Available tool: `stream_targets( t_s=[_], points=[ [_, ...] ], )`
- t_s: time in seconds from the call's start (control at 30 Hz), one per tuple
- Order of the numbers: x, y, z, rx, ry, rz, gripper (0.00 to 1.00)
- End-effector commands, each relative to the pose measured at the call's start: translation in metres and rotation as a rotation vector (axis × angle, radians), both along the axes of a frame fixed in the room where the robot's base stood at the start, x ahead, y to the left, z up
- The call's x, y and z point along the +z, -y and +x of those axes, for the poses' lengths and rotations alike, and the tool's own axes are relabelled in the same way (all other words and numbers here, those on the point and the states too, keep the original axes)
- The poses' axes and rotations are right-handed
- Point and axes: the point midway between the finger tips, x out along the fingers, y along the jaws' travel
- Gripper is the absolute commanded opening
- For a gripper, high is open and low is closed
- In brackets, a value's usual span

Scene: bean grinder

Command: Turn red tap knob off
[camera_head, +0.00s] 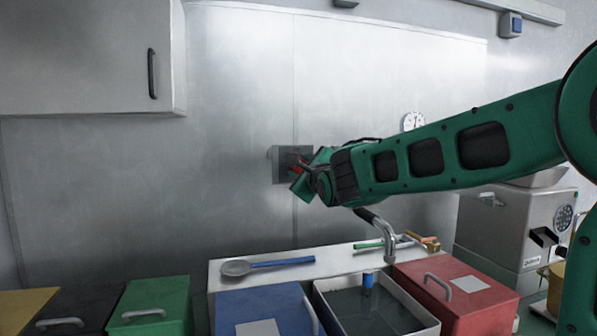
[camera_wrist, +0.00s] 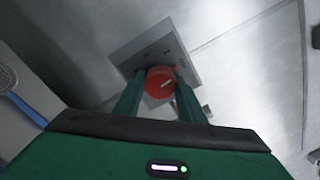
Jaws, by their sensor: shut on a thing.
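The red tap knob (camera_wrist: 160,82) sits on a grey square wall plate (camera_wrist: 140,48) in the wrist view, with a pale mark slanting across its face. My gripper (camera_wrist: 157,92) has one green finger on each side of the knob and is shut on it. In the head view, the wall plate (camera_head: 282,166) is on the metal wall, and my gripper (camera_head: 302,178) reaches it from the right. Only a little red of the knob (camera_head: 298,169) shows there, as my gripper covers most of it.
Below are a sink basin (camera_head: 372,308) with a blue object in it, a curved faucet (camera_head: 386,238), and a strainer (camera_head: 236,267). Blue, green and red lidded boxes line the front. A grey machine (camera_head: 510,225) stands at right. The wall around the plate is clear.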

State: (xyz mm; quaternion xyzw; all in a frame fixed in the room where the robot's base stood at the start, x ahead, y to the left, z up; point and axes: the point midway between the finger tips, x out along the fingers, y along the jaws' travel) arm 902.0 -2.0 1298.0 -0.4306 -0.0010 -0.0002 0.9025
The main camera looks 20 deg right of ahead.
Motion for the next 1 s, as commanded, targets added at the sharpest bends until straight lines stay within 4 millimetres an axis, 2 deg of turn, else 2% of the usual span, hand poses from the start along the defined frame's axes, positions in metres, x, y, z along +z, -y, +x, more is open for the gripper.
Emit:
stream_targets(
  t_s=[0.03,0.33,0.8,0.83,0.9,1.0],
  points=[
    [-0.0067,0.0058,0.0004,-0.011,-0.013,0.018,0.14],
    [-0.0077,0.0055,0.0005,-0.011,-0.014,0.105,0.14],
    [-0.008,0.0047,0.0006,-0.009,-0.015,0.118,0.14],
    [-0.0081,0.0046,0.0006,-0.009,-0.015,0.118,0.41],
    [-0.0076,0.0041,0.0006,-0.008,-0.015,0.118,0.55],
    [-0.0055,0.0027,0.0004,-0.006,-0.01,0.119,0.55]
  ],
)
